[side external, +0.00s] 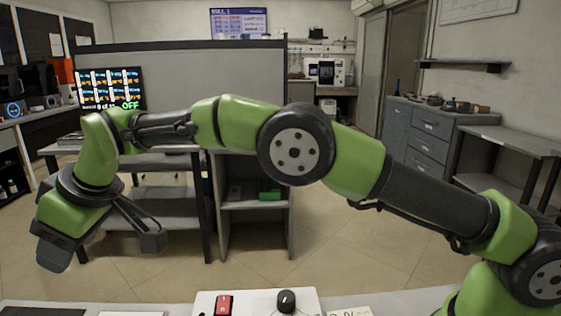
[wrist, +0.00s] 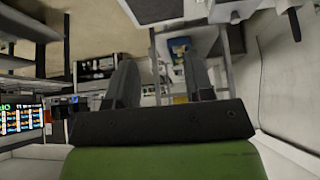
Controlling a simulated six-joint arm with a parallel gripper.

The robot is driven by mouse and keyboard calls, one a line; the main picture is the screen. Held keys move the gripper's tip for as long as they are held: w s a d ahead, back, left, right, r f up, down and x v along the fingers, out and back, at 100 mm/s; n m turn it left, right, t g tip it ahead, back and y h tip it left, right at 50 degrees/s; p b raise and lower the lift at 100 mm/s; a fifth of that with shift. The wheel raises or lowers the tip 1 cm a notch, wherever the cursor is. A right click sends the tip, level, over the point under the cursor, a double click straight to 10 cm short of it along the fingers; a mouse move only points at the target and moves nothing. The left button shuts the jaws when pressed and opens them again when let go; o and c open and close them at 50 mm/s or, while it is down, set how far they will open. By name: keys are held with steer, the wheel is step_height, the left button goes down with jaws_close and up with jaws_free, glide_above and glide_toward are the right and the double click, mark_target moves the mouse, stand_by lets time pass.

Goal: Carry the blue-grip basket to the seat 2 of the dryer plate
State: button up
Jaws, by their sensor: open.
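My gripper (wrist: 160,64) shows in the wrist view with its two dark fingers apart and nothing between them. In the side external view my gripper (side external: 103,243) hangs at the left, clear of the bench strip at the bottom edge. I cannot make out the blue-grip basket or the dryer plate with its seat 2 in either view. A small blue patch shows past the fingers in the wrist view, but it is too small to identify.
A white box with a red switch (side external: 224,304) and a black knob (side external: 286,300) stands at the bottom edge. A card (side external: 350,312) lies to its right. Behind are a grey partition (side external: 200,75), a lit screen (side external: 110,88), shelves and grey drawers (side external: 428,130).

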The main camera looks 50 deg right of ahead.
step_height(320, 180, down, 10)
steer(key=s+d+r+m+t, duration=0.1)
steer(key=s+d+r+m, duration=0.1)
steer(key=s+d+r, duration=0.5)
steer(key=s+d+r+m, duration=0.3)
steer(key=d+r, duration=0.6)
steer(key=r, duration=0.4)
steer(key=s+d+m+h, duration=0.1)
steer(key=s+d+m, duration=0.1)
steer(key=s, duration=0.4)
steer(key=s+d+m+t, duration=0.1)
steer(key=s+d+m, duration=0.2)
steer(key=s+d, duration=0.2)
steer(key=s+d+m+h, duration=0.1)
steer(key=s+d+m, duration=0.1)
steer(key=s, duration=0.7)
steer(key=shift+d+m+h, duration=0.3)
steer(key=shift+d+m, duration=0.1)
steer(key=shift+d, duration=0.4)
